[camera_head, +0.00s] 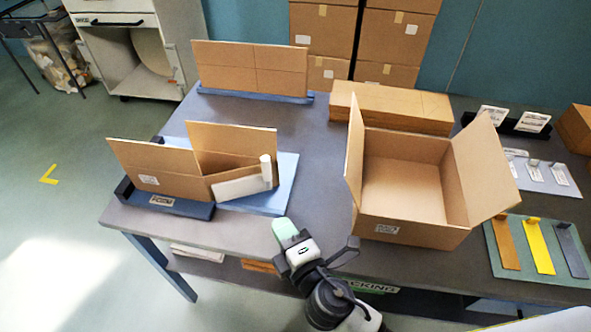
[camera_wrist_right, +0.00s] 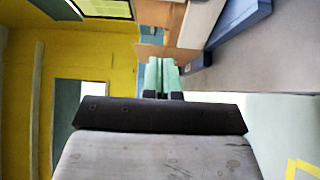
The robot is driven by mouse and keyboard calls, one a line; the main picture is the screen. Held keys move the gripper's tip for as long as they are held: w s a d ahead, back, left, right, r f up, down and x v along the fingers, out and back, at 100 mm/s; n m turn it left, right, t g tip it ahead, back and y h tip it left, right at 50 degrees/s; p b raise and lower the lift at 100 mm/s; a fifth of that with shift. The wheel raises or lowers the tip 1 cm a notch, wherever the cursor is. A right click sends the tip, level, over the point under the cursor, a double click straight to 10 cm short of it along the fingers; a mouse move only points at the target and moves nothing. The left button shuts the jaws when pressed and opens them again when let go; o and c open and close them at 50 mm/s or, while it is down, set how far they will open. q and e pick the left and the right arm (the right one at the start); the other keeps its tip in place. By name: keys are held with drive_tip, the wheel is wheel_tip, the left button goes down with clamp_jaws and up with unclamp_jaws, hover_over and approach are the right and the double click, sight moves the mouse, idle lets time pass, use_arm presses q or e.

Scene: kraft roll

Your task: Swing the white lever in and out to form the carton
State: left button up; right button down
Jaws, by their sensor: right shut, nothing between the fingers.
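The white lever (camera_head: 238,187) is a flat white paddle with an upright white post (camera_head: 266,169) at its right end. It lies against the front of a partly folded carton (camera_head: 152,160). The carton stands in a blue forming fixture (camera_head: 180,208) at the table's left, with its tall flaps up. My right gripper (camera_head: 285,230), with pale green fingers, is in front of the fixture at the table's front edge, below and right of the lever and apart from it. Its fingers are shut and empty; they also show in the right wrist view (camera_wrist_right: 162,75). My left gripper is out of view.
An open carton (camera_head: 400,190) stands on the table to the right of my right gripper. Flat carton blanks (camera_head: 390,108) lie behind it. A cardboard sheet stands in a blue rack (camera_head: 255,95) at the back. Coloured strips lie on a green mat (camera_head: 510,270) at right.

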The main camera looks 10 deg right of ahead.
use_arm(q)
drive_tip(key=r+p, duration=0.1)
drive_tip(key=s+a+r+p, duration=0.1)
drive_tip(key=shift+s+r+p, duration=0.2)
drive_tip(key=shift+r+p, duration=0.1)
use_arm(e)
drive_tip(key=w+d+x, duration=0.1)
drive_tip(key=d+x, duration=0.1)
drive_tip(key=x, duration=1)
drive_tip(key=shift+w, duration=0.2)
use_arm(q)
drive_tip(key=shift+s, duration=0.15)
use_arm(e)
drive_tip(key=shift+d, duration=0.1)
